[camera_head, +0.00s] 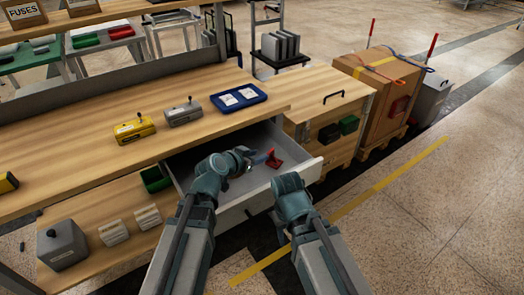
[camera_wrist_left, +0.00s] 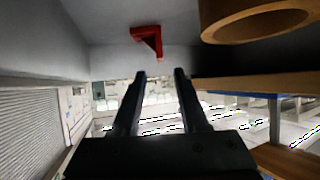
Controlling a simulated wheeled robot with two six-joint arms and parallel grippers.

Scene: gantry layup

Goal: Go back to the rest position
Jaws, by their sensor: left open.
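My left gripper (camera_head: 260,158) is over the open grey drawer (camera_head: 235,195) under the wooden bench. In the left wrist view its two dark fingers (camera_wrist_left: 160,74) are apart with nothing between them. A small red angled piece (camera_head: 274,161) lies in the drawer close to the fingertips. It also shows beyond the fingers in the left wrist view (camera_wrist_left: 147,38), apart from them. My right arm reaches to the drawer's front right edge. Its wrist is bent down there, and its fingers cannot be made out.
The bench top holds a yellow box (camera_head: 134,128), a grey box (camera_head: 183,113) and a blue tray (camera_head: 238,97). A wooden cabinet (camera_head: 325,90) stands right of the drawer, with a strapped carton (camera_head: 380,95) beyond. A brown ring (camera_wrist_left: 255,22) shows in the wrist view. Floor at right is clear.

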